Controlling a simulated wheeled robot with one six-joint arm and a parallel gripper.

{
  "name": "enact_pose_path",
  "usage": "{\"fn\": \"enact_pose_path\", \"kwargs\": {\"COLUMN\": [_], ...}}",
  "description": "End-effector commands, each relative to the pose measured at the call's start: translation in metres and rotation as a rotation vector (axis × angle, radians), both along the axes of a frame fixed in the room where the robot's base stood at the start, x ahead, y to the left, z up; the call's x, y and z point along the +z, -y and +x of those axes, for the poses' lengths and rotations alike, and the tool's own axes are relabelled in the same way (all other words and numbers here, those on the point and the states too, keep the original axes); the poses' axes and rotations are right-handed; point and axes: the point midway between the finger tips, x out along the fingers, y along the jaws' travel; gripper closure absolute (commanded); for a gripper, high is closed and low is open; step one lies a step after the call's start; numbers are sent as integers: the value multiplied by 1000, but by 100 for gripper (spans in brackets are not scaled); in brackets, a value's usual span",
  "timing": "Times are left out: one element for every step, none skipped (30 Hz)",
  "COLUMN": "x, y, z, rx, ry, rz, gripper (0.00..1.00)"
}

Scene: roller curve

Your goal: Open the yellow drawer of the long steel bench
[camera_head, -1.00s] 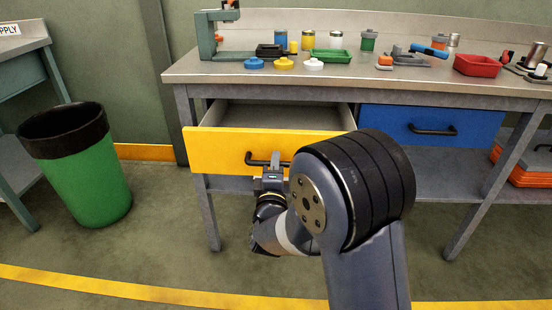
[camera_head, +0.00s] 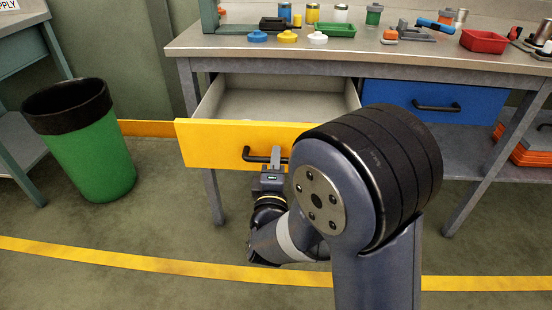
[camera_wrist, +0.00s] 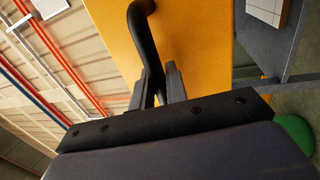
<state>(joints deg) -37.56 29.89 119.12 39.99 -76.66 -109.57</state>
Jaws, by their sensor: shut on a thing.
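The yellow drawer (camera_head: 205,143) of the long steel bench (camera_head: 300,57) stands well open, its pale inside showing from above. Its black bar handle (camera_head: 250,154) is on the yellow front. My gripper (camera_head: 272,168) is at the handle, below and in front of the drawer face. In the wrist view, the fingers of my gripper (camera_wrist: 160,88) are closed around the black handle (camera_wrist: 143,35), against the yellow front (camera_wrist: 195,40). My arm hides the right part of the drawer front in the head view.
A blue drawer (camera_head: 395,98) is shut to the right. A green bin with a black rim (camera_head: 95,160) stands left of the bench. Jars, lids, a green tray (camera_head: 335,30) and a red tray (camera_head: 483,40) sit on the bench top. The floor in front is clear.

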Motion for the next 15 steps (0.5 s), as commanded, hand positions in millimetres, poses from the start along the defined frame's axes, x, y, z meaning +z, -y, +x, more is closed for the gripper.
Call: {"fn": "enact_pose_path", "kwargs": {"x": [-1, -1, -1, -1, -1, -1, -1, -1, -1, -1, 0, 0, 0, 0, -1], "y": [0, 0, 0, 0, 0, 0, 0, 0, 0, 0, 0, 0, 0, 0, 0], "z": [0, 0, 0, 0, 0, 0, 0, 0, 0, 0, 0, 0, 0, 0, -1], "rx": [0, 0, 0, 0, 0, 0, 0, 0, 0, 0, 0, 0, 0, 0, 0], "ry": [-3, -3, -3, -2, -2, -2, -2, -1, -1, -1, -1, -1, -1, -1, -1], "rz": [-1, -1, -1, -1, -1, -1, -1, -1, -1, -1, 0, 0, 0, 0, 0], "gripper": [85, 82, 79, 77, 74, 71, 69, 68, 68, 68, 68, 68, 68, 68, 68]}}
